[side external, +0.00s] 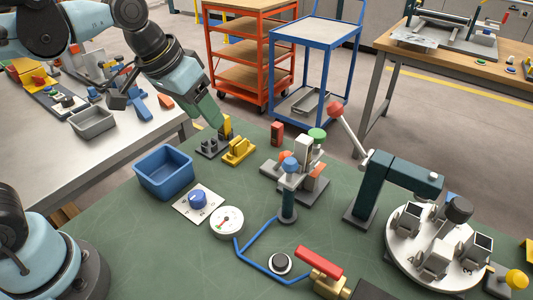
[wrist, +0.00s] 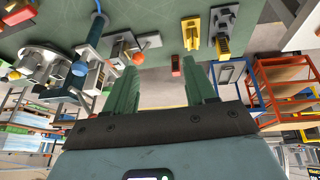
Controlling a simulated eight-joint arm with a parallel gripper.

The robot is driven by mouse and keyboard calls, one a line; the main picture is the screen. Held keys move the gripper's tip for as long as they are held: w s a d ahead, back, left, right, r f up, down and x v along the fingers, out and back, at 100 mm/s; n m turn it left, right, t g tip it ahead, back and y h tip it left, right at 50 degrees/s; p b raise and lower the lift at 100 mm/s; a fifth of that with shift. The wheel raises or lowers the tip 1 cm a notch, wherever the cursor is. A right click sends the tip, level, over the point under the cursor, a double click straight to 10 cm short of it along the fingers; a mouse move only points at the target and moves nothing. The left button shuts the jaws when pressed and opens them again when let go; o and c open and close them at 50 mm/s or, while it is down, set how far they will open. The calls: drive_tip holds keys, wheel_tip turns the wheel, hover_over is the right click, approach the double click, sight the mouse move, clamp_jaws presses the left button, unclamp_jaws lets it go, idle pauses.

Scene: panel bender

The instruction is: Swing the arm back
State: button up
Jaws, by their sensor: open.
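Two things could be the arm of the task, and I cannot tell which. One is the red-knobbed lever (side external: 347,128) tilted up and left beside a dark teal press (side external: 372,185) with a horizontal top. The other belongs to a bender-like machine (side external: 445,38) with a flat grey plate and a red-tipped handle (side external: 504,17) on the wooden bench at top right. My gripper (side external: 217,124) is over the green table's back edge, near yellow and grey clamps (side external: 238,150), well left of both. In the wrist view its green fingers (wrist: 160,68) are apart with nothing between them.
The green table (side external: 135,225) holds a blue bin (side external: 163,172), a dial gauge (side external: 227,221), a red-handled valve (side external: 318,262) and a round plate with several fixtures (side external: 405,248). Orange (side external: 240,55) and blue (side external: 310,35) carts stand behind.

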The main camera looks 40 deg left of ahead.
drive_tip(key=w+d+r+g, duration=0.3)
drive_tip(key=d+r, duration=0.1)
drive_tip(key=d, duration=0.3)
drive_tip(key=m+g, duration=0.2)
approach(289, 158)
drive_tip(key=shift+h, duration=0.4)
drive_tip(key=f, duration=0.3)
drive_tip(key=d+f, duration=0.1)
drive_tip(key=f, duration=0.7)
drive_tip(key=shift+s+d+f, duration=0.1)
drive_tip(key=shift+s+d, duration=0.1)
clamp_jaws()
